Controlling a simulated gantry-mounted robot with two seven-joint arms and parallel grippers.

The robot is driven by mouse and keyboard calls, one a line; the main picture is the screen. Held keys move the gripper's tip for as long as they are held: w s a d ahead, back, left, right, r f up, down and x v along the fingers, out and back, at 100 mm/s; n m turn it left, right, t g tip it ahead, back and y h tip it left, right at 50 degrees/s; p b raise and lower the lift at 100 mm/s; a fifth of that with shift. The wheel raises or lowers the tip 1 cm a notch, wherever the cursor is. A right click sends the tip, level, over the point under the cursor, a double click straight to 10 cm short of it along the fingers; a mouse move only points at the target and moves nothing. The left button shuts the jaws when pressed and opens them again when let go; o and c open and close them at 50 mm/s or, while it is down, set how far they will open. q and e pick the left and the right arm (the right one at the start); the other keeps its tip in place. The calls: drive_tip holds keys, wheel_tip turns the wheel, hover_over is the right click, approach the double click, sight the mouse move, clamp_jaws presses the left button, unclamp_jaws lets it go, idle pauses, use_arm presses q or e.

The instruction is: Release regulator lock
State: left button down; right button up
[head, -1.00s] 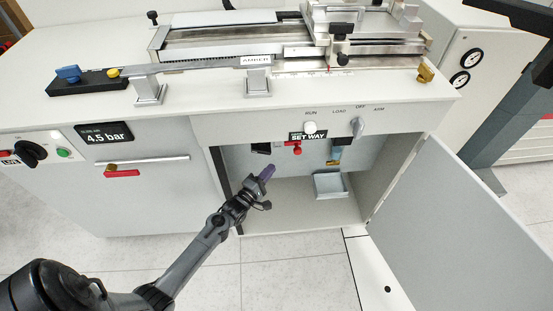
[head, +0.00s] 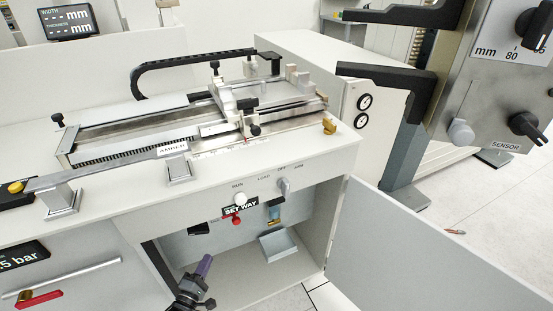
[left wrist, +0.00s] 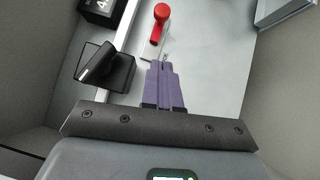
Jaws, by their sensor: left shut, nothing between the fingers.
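My left gripper (head: 205,262) reaches into the open cabinet below the bench. Its purple fingers are shut and empty, below a red knob (head: 236,220). In the left wrist view the fingers (left wrist: 161,70) point towards that red knob (left wrist: 160,14), with a small gap to it. A black knob with a pale pointer line (left wrist: 100,62) sits left of the fingers on a black block; it shows as a dark shape (head: 198,228) in the head view. I cannot tell which part is the regulator lock. My right gripper is not in view.
A grey tray (head: 279,245) stands in the cabinet's right side. The cabinet door (head: 430,255) is swung open to the right. A selector knob (head: 284,185) and a white knob (head: 240,199) are on the front panel. A slide mechanism (head: 190,115) stands on the bench.

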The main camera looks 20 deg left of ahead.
use_arm(q)
drive_tip(key=s+d+r+m+g+h+p, duration=0.25)
drive_tip(key=s+d+r+m+p, duration=0.3)
drive_tip(key=d+r, duration=0.3)
drive_tip(key=s+d+r+m+g+h+p, duration=0.1)
drive_tip(key=s+d+r+m+g+p, duration=0.35)
drive_tip(key=d+r+p, duration=0.35)
drive_tip(key=s+d+r+m+g+y, duration=0.1)
drive_tip(key=s+r+m+g, duration=0.1)
drive_tip(key=s+m+g, duration=0.35)
drive_tip(key=s+d+r+m+g, duration=0.2)
drive_tip(key=s+m+g, duration=0.1)
drive_tip(key=s+m, duration=0.45)
wheel_tip(320, 180, up, 38)
drive_tip(key=p, duration=3.8)
